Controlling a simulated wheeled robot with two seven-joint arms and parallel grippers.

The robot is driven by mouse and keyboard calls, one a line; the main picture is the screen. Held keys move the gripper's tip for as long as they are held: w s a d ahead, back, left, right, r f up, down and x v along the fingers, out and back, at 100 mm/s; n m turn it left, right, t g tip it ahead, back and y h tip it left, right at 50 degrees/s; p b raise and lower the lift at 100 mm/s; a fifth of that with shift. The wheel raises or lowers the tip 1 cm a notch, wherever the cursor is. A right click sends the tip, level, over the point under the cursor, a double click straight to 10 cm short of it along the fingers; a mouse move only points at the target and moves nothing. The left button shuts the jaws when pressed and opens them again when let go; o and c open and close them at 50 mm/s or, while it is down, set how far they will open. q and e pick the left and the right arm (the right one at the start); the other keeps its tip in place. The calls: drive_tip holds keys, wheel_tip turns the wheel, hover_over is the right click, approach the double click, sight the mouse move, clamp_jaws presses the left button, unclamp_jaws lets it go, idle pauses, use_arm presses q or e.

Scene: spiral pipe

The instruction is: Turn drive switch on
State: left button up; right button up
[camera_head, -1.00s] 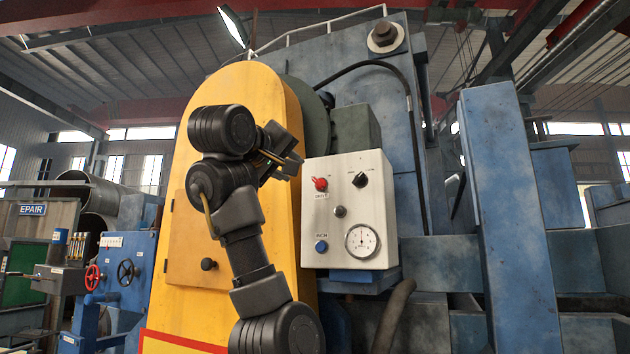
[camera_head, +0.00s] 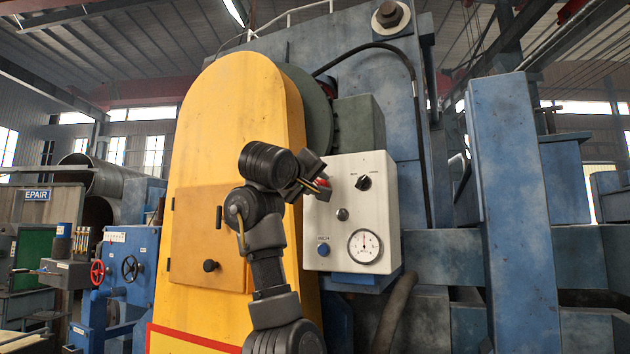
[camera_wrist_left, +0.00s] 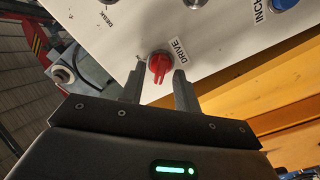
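The drive switch is a red rotary knob (camera_wrist_left: 159,66) beside a DRIVE label on the white control panel (camera_head: 345,215). My left gripper (camera_wrist_left: 158,80) is open in the left wrist view, with one finger on each side of the knob. The knob shows between and just beyond the fingertips; I cannot tell whether they touch it. In the head view my left gripper (camera_head: 322,189) is at the panel's upper left and covers most of the knob. My right gripper is not in view.
The panel also carries a black selector (camera_head: 363,182), a small dark knob (camera_head: 342,214), a blue INCH button (camera_head: 323,250) and a round gauge (camera_head: 364,246). A yellow machine cover (camera_head: 235,130) stands left of it. A blue post (camera_head: 510,200) stands to the right.

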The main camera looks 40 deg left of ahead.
use_arm(q)
drive_tip(key=shift+s, duration=0.15)
drive_tip(key=c, duration=0.7)
drive_tip(key=m+b, duration=0.2)
drive_tip(key=m, duration=0.1)
drive_tip(key=m+b, duration=0.2)
drive_tip(key=m, duration=0.1)
drive_tip(key=shift+d+m, duration=0.1)
drive_tip(key=shift+m, duration=0.2)
drive_tip(key=m+b, duration=0.2)
drive_tip(key=m, duration=0.3)
drive_tip(key=shift+d+b, duration=0.1)
drive_tip(key=shift+b, duration=0.3)
drive_tip(key=m+b, duration=0.1)
drive_tip(key=m, duration=0.5)
drive_tip(key=shift+d+r+b, duration=0.1)
drive_tip(key=shift+d+b, duration=0.05)
drive_tip(key=shift+b, duration=0.15)
drive_tip(key=shift+m, duration=0.3)
